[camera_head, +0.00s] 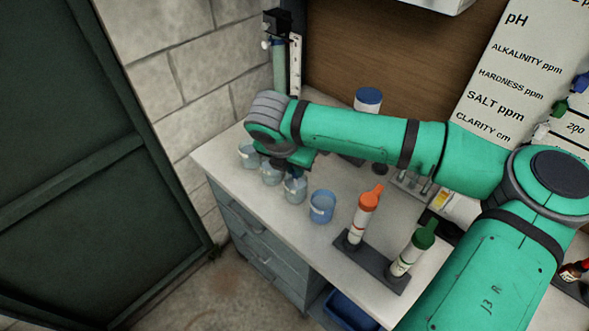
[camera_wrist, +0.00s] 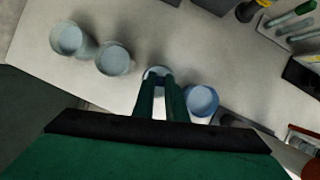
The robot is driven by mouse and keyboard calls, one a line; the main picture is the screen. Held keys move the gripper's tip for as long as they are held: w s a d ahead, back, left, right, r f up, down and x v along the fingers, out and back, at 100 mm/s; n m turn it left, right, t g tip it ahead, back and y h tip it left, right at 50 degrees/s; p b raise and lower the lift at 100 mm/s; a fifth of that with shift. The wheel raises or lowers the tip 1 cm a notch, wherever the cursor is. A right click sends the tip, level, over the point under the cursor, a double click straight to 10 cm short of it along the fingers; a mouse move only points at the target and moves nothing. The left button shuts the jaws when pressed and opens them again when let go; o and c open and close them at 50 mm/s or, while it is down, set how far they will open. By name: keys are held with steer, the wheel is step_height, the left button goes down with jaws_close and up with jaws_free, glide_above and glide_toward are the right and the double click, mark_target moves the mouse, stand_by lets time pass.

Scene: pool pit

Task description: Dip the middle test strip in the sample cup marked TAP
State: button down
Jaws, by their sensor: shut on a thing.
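A row of sample cups stands on the bench: clear cups at the left (camera_head: 248,157), second (camera_head: 271,174) and third (camera_head: 295,191), and a blue cup (camera_head: 321,207) at the right end. Their pale labels are too small to read, so I cannot tell which is TAP. In the wrist view, my gripper (camera_wrist: 162,84) is over the third cup (camera_wrist: 154,71), between the second clear cup (camera_wrist: 113,59) and the blue cup (camera_wrist: 202,100). Its fingers are close together, shut on a thin thing I take to be the test strip, which they hide. I cannot tell whether it reaches inside the cup.
An orange-capped bottle (camera_head: 362,215) and a green-capped bottle (camera_head: 413,248) stand in a dark holder near the front edge. A blue-lidded jar (camera_head: 368,99) is behind my arm. A tall tube on a stand (camera_head: 280,65) is at the back corner, by the block wall.

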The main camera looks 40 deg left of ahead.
step_height(320, 180, up, 9)
steer(key=shift+r, duration=0.15)
stand_by(1.2)
steer(key=shift+w, duration=0.15)
stand_by(0.5)
